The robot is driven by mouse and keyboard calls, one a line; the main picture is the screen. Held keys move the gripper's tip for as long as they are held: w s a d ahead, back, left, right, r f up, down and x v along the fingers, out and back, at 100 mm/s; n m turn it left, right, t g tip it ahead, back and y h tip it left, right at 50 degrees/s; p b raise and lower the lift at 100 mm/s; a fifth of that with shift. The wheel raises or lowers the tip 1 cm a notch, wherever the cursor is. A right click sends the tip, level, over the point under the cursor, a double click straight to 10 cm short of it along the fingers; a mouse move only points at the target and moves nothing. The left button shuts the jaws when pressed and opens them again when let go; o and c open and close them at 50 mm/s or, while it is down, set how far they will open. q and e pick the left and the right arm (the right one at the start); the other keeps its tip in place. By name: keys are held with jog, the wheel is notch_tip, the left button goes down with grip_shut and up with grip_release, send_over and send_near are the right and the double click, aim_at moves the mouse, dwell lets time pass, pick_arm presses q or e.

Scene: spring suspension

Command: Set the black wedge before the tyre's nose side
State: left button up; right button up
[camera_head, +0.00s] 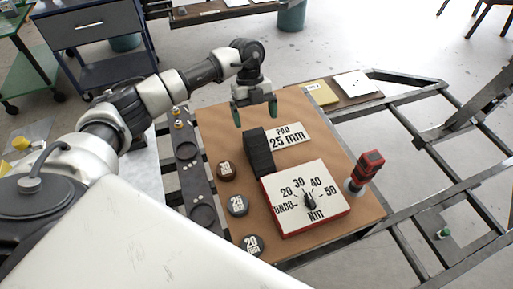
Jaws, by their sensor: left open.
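A black block (258,152), which looks like the wedge, stands on the brown board (220,130) beside the "PAD 25 mm" label. My left gripper (255,114) is just behind and above the block, pointing down. Its two green-tipped fingers are apart with nothing between them. I cannot tell whether the fingertips touch the board. No tyre can be made out in this view. My right gripper is not in view.
A white dial panel (305,196) lies in front of the block, with a red and black tool (366,170) at its right. Round labelled discs (237,205) lie to the left. A dark strip (190,165) runs along the board's left edge. Metal frame rails (420,185) extend right.

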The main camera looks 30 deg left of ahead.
aim_at(258, 142)
pick_arm(q)
jog(key=x, duration=0.4)
jog(key=shift+r, duration=0.1)
jog(key=x, duration=0.5)
jog(key=shift+s, duration=0.4)
jog(key=c, duration=1.2)
jog(key=shift+c, duration=0.8)
jog(key=shift+r, duration=0.15)
